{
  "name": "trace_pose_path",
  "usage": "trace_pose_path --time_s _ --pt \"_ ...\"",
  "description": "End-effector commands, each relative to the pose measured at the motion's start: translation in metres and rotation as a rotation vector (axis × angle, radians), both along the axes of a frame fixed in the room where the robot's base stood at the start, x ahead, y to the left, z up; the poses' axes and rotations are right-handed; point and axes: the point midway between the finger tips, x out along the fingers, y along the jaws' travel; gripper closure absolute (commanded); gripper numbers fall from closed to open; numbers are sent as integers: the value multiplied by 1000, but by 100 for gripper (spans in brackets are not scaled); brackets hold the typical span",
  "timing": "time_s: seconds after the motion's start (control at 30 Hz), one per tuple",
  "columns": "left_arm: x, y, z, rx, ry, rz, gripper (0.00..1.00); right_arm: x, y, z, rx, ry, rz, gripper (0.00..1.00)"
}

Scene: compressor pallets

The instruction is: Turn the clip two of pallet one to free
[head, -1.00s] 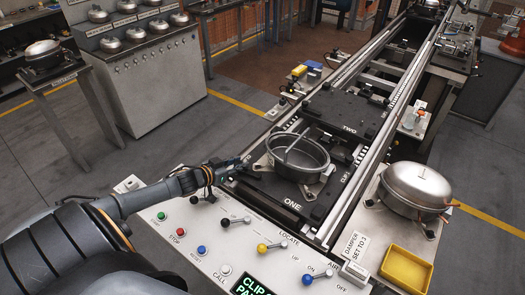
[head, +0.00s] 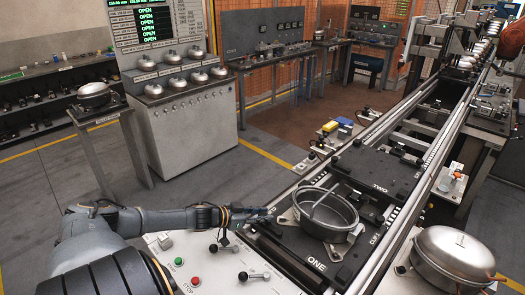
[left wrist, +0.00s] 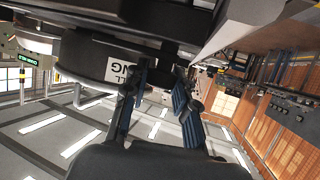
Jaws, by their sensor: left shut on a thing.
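Pallet one (head: 299,258), a black plate marked ONE, sits on the near end of the rails and bears a grey open shell (head: 330,222) with a bar across its top. My left gripper (head: 268,211) reaches in from the left to the pallet's left edge and is shut on a small part there, apparently a clip. The clip itself is hidden by the fingers and its number cannot be read. In the left wrist view my blue-padded fingers (left wrist: 162,78) point up at the dark underside of the pallet area. My right gripper is not in view.
A control panel (head: 205,270) with buttons and levers stands in front of the pallet. Pallet two (head: 374,172) lies behind pallet one. A closed silver compressor (head: 452,258) stands at right. Free floor (head: 75,185) lies at left.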

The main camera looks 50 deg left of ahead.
Motion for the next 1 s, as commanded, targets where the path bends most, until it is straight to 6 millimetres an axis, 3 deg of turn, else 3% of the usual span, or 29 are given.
trace_pose_path --time_s 0.03,0.13,0.57,1.0 --pt "0 0 0 0 0 -1 67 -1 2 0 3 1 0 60" --pt "0 0 0 1 1 0 49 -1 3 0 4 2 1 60" --pt "-5 1 0 1 3 1 49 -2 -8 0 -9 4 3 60" --pt "-45 11 17 1 5 -1 49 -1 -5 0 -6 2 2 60"
